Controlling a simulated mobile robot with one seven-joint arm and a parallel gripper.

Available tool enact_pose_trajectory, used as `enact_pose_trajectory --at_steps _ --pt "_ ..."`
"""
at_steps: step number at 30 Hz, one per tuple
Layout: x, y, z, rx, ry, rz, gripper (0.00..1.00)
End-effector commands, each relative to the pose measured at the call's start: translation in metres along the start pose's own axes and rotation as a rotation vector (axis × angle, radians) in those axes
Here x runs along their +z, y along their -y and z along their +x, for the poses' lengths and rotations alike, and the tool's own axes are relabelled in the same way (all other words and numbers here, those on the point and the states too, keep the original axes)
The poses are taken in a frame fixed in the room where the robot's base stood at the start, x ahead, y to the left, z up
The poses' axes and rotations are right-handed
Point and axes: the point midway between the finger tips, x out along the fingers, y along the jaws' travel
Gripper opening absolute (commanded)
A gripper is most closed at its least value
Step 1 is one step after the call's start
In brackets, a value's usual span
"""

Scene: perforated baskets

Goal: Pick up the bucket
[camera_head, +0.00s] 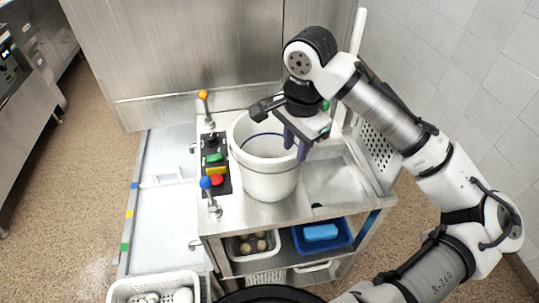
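A white bucket (268,183) stands upright on the steel worktop near the middle of the view. Its open top faces up, and a dark blue line shows inside it. My gripper (295,146) reaches down from above at the bucket's right rim. Its two dark bluish fingers are apart, one over the bucket's opening and one near the outer right side. Whether either finger touches the wall cannot be told.
Left of the bucket is a control box (215,165) with coloured buttons, flanked by levers with orange (203,94) and blue (206,183) knobs. A perforated basket (372,150) stands at the right. The shelf below holds a blue tray (341,243) and a white basket (233,247).

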Motion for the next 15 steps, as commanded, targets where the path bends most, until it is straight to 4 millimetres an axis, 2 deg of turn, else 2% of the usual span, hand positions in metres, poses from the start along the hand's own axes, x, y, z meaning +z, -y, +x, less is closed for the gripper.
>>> enact_pose_trajectory --at_steps 3,11,15 --pt "0.000 0.000 0.019 0.001 0.002 0.000 0.29" --pt "0.001 0.002 0.038 -0.002 0.000 -0.003 0.29" --pt "0.001 0.004 0.055 0.000 0.001 -0.003 0.29"
